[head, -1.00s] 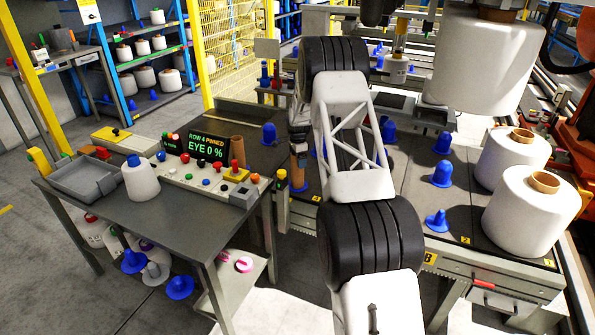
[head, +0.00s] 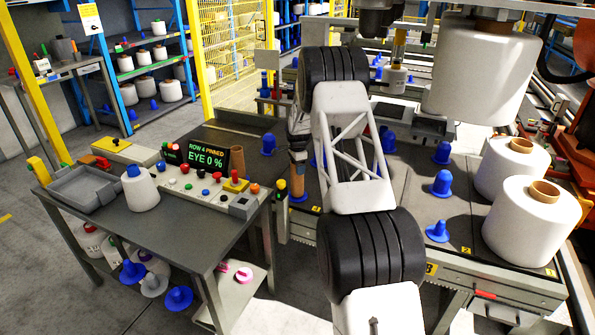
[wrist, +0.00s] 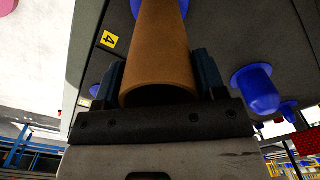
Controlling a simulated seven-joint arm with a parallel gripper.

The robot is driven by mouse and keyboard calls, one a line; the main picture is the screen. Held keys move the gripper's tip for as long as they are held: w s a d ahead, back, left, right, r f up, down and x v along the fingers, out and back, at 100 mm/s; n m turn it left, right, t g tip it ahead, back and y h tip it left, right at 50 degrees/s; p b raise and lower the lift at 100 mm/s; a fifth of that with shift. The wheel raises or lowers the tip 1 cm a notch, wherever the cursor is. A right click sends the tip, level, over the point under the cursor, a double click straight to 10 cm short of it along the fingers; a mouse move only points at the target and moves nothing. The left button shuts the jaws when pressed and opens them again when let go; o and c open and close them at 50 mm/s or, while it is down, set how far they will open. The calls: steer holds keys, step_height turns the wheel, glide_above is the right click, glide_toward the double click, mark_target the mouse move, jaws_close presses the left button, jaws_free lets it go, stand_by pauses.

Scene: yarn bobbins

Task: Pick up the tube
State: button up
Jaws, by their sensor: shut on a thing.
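A brown cardboard tube (wrist: 160,45) fills the middle of the wrist view, between the two dark fingers of my gripper (wrist: 162,78). The gripper is shut on it. The tube's near end is open and dark inside; its far end runs out of the picture. In the head view my gripper (head: 298,158) is partly hidden by my arm, and a short piece of the tube (head: 298,189) shows below it, near the bobbin table's left edge. I cannot tell whether the tube touches a surface. A second brown tube (head: 237,159) stands beside the display.
The grey side table (head: 190,240) carries a display (head: 207,158), buttons, a grey tray (head: 85,188) and a white bobbin (head: 142,192). Several blue holders, such as one at right (head: 441,183), and large white bobbins (head: 532,222) stand on the machine table.

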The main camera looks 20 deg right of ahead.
step_height(320, 180, up, 9)
stand_by(0.5)
stand_by(0.8)
steer(key=w+a+r, duration=0.2)
steer(key=a+r, duration=0.3)
steer(key=a, duration=0.4)
steer(key=w+a+r+n, duration=0.1)
steer(key=a+r, duration=0.5)
steer(key=a, duration=0.3)
steer(key=w+a+r, duration=0.2)
steer(key=a+r, duration=0.3)
steer(key=a, duration=0.4)
steer(key=s+a+f+n, duration=0.1)
steer(key=s+a+f, duration=0.2)
steer(key=a, duration=1.1)
steer(key=s+a+f+n, duration=0.1)
steer(key=s+a+f, duration=0.2)
steer(key=s+a, duration=0.4)
steer(key=s+a+f+n, duration=0.1)
steer(key=s+a+f, duration=0.2)
steer(key=a, duration=2)
steer(key=s, duration=0.2)
steer(key=shift+s+a+n, duration=0.2)
steer(key=shift+s+n, duration=0.1)
steer(key=shift+s, duration=0.1)
steer(key=shift+w+f, duration=0.1)
